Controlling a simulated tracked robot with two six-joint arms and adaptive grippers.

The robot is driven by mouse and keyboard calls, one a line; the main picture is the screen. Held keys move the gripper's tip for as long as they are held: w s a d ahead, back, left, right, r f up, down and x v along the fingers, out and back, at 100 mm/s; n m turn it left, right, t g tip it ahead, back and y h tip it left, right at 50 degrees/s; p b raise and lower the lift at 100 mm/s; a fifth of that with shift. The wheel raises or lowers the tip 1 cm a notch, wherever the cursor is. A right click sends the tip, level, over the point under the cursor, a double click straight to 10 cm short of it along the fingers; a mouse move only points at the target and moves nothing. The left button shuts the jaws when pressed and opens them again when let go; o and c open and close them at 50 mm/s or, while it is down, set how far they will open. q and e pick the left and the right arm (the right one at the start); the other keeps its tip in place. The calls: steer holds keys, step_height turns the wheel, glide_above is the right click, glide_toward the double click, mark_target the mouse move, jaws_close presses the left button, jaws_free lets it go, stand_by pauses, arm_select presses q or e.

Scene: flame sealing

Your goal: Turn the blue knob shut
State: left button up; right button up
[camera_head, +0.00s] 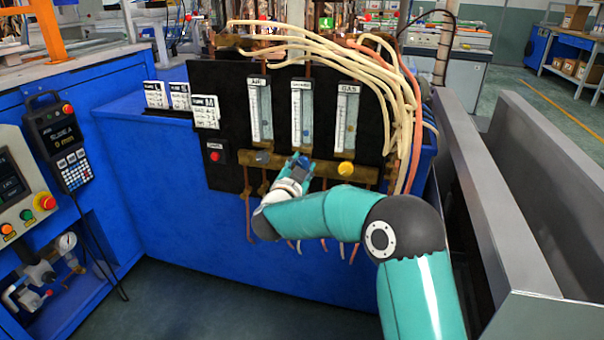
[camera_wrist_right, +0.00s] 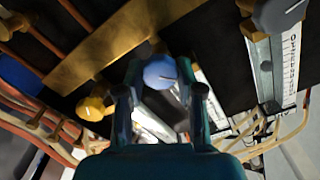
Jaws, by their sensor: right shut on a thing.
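The blue knob (camera_head: 303,160) is on the brass bar below the middle flow tube of the black panel. In the right wrist view the blue knob (camera_wrist_right: 160,73) shows a white line on its round face and sits between my fingertips. My right gripper (camera_head: 297,167) is shut on it, with one finger on each side; the fingers also show in the wrist view (camera_wrist_right: 160,94). The hand hides part of the knob in the head view. My left gripper is not in view.
A grey knob (camera_head: 263,156) sits to the left and a yellow knob (camera_head: 345,168) to the right on the brass bar (camera_head: 325,169). Cream and orange hoses (camera_head: 400,105) hang at the panel's right. A grey metal trough (camera_head: 480,185) stands right of the blue cabinet.

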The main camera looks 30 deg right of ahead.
steer(key=m+b, duration=0.2)
steer(key=m, duration=0.1)
steer(key=m+b, duration=0.1)
steer(key=shift+f+b, duration=0.25)
steer(key=shift+b, duration=0.05)
steer(key=shift+m+b, duration=1.45)
steer(key=shift+m, duration=0.75)
steer(key=o, duration=1.1)
steer(key=shift+s+r, duration=0.1)
steer(key=v, duration=1.2)
